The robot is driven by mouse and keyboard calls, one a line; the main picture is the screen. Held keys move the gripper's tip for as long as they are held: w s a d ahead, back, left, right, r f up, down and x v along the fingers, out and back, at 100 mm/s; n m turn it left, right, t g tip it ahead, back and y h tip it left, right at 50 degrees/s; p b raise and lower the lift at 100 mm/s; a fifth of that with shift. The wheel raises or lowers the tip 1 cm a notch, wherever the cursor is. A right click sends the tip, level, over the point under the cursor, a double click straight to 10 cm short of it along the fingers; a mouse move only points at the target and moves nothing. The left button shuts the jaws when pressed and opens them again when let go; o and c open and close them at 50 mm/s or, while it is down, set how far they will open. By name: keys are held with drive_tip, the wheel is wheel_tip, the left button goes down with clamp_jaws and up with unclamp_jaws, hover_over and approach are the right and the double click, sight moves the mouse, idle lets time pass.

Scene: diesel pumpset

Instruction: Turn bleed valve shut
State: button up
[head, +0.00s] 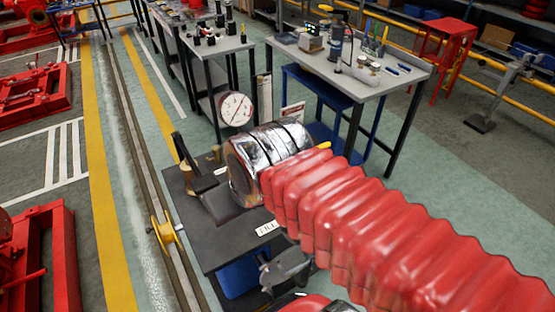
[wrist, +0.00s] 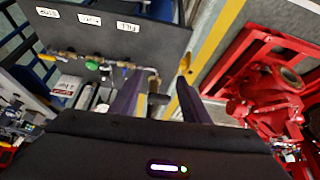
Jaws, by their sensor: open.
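A dark grey panel (wrist: 110,35) with several white labels fills the upper left of the wrist view. A line of brass pipe and fittings (wrist: 120,66) runs along its edge, with a green knob (wrist: 92,65) on it. I cannot tell for sure which fitting is the bleed valve. My gripper (wrist: 162,78) is open, its two fingers apart around the end of this line, where a small brass-coloured part (wrist: 153,84) shows between them. Contact cannot be made out. In the head view my gripper (head: 192,165) is over the panel's far left corner, partly hidden by my wrist.
A white round gauge (head: 235,108) stands just behind my wrist. A grey workbench (head: 390,75) with tools is behind to the right. Red machinery (head: 40,260) stands at left, beyond a yellow floor line (head: 98,170). A yellow wheel (head: 168,232) is left of the panel.

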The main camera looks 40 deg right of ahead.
drive_tip(key=shift+o, duration=0.8)
drive_tip(key=shift+w+d+r, duration=0.15)
drive_tip(key=shift+w, duration=0.2)
drive_tip(key=shift+o, duration=0.4)
drive_tip(key=w+d+r+n+g, duration=0.1)
drive_tip(key=w+d+r+n, duration=0.1)
drive_tip(key=w+d, duration=0.3)
drive_tip(key=w, duration=0.3)
drive_tip(key=shift+d+g+h, duration=0.2)
drive_tip(key=shift+g+h, duration=0.1)
drive_tip(key=shift+g, duration=0.1)
drive_tip(key=w+d+f+n+g, duration=0.2)
drive_tip(key=w+d+f, duration=0.3)
drive_tip(key=w+d, duration=0.3)
drive_tip(key=w+d+f+n+g, duration=0.1)
drive_tip(key=w+d+f, duration=0.4)
drive_tip(key=d, duration=0.8)
drive_tip(key=w+n, duration=0.1)
drive_tip(key=w, duration=0.2)
drive_tip(key=shift+f+n+g, duration=0.15)
drive_tip(key=shift+n+g, duration=0.15)
drive_tip(key=shift+g, duration=0.1)
wheel_tip(320, 180, down, 14)
drive_tip(key=shift+r, duration=0.1)
